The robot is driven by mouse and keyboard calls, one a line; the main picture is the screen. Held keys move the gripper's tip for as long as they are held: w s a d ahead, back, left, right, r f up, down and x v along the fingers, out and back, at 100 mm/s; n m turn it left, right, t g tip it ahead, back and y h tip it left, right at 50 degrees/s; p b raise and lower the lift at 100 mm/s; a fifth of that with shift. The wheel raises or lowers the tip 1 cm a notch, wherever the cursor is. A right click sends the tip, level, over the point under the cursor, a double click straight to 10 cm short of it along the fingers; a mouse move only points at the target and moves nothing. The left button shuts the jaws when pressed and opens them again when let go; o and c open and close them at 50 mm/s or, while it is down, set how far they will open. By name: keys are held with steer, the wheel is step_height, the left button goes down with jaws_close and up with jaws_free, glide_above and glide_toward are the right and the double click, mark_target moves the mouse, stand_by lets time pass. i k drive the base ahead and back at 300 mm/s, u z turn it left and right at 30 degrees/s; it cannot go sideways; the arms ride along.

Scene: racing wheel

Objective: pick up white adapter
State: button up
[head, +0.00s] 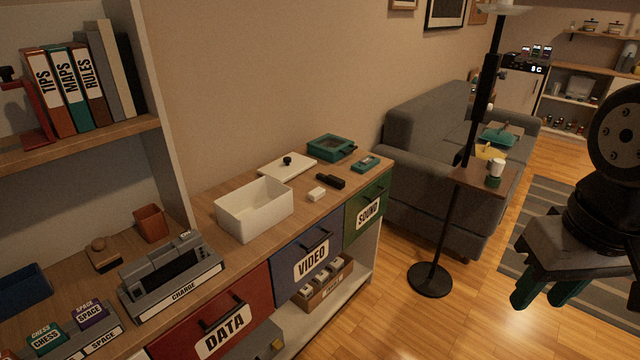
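A small white block that looks like the white adapter (317,195) lies on the wooden cabinet top, just right of an open white box and left of a small black item. Its details are too small to make out. My gripper (547,293) hangs at the right of the head view, over the floor, well apart from the cabinet. Its two teal fingers point down with a gap between them, and nothing shows in the gap.
The white box (240,223), a white lid (287,167), a black item (330,181), a teal case (331,148) and a green device (365,164) surround the block. A floor lamp (453,220) stands between the cabinet and my arm. A grey sofa (420,150) is behind.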

mark_target(318, 193)
steer(key=u, duration=0.4)
steer(key=i, duration=0.9)
steer(key=u, duration=0.55)
